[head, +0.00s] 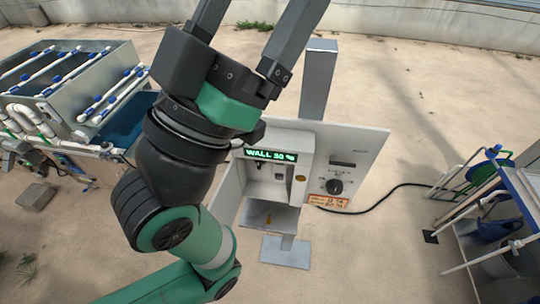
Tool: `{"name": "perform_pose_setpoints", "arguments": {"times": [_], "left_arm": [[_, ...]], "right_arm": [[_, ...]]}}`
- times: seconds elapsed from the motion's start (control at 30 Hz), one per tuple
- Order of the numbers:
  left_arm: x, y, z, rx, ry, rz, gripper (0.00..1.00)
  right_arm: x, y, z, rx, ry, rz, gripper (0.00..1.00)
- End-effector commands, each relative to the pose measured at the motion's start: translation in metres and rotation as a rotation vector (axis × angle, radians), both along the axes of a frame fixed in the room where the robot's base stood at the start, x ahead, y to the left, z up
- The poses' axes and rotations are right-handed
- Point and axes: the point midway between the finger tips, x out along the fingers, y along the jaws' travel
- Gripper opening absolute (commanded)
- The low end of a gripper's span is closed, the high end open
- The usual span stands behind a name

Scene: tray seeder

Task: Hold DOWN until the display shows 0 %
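The machine's white front panel (355,150) stands on a grey post in the middle of the head view. Its display (271,156) glows green and appears to read "WALL 30 %". A dark round knob (335,187) and an orange-printed label (329,201) are on the right of the panel. I cannot make out a button marked DOWN. My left gripper (254,32) is in front of and above the panel's left part. Its two dark fingers spread apart towards the top edge, with only ground between them; their tips are cut off. My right gripper is not in view.
My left arm covers the panel's left side. A metal tank with white pipes and blue fittings (75,85) stands at left. A rack with blue shelves and tubs (505,215) stands at right. A black cable (390,188) runs from the panel to it. Sandy ground lies open between.

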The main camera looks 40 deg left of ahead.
Motion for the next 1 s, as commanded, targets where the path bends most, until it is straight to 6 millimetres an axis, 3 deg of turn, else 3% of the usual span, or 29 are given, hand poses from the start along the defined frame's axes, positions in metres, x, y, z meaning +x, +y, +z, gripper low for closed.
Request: {"name": "perform_pose_setpoints", "arguments": {"times": [0.07, 0.53, 1.0], "left_arm": [[0.0000, 0.0000, 0.0000, 0.000, 0.000, 0.000, 0.85], [0.0000, 0.0000, 0.0000, 0.000, 0.000, 0.000, 0.00], [0.0000, 0.0000, 0.0000, 0.000, 0.000, 0.000, 0.00]], "right_arm": [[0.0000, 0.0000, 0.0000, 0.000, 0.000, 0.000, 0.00], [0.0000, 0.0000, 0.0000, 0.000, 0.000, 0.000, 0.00], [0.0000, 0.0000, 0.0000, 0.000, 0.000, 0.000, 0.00]]}}
